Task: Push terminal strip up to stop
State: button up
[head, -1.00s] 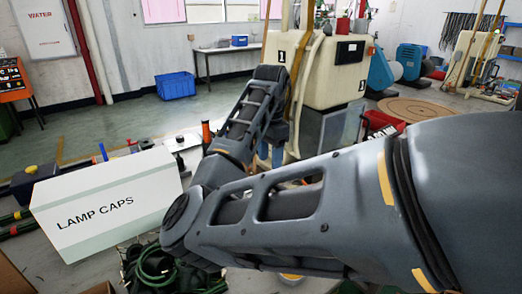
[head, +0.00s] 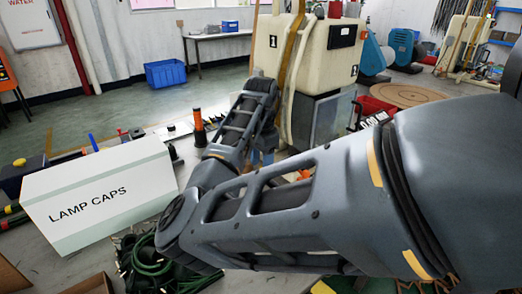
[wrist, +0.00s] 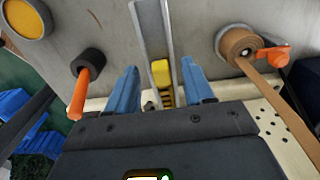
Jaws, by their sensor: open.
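In the wrist view, my gripper (wrist: 159,66) is open, with its two blue fingers apart on either side of a metal channel. A yellow block (wrist: 161,73) sits in the channel between the fingers. A ribbed, yellowish piece (wrist: 167,97), which looks like the terminal strip, lies in the channel just below the block. Its near end is hidden by my gripper body. I cannot tell whether the block and strip touch, or whether a finger touches either. The metal channel (wrist: 142,30) runs up the grey plate. My gripper cannot be made out in the head view.
An orange handle in a black collar (wrist: 88,62) stands left of the fingers. A brown tape roll (wrist: 236,42) with an orange knob (wrist: 272,55) is at right. The head view shows a LAMP CAPS box (head: 100,190), green cables (head: 150,262) and a cream machine (head: 300,55).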

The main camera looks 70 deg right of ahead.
jog(key=shift+f, duration=0.6)
jog(key=shift+c, duration=0.4)
grip_shut()
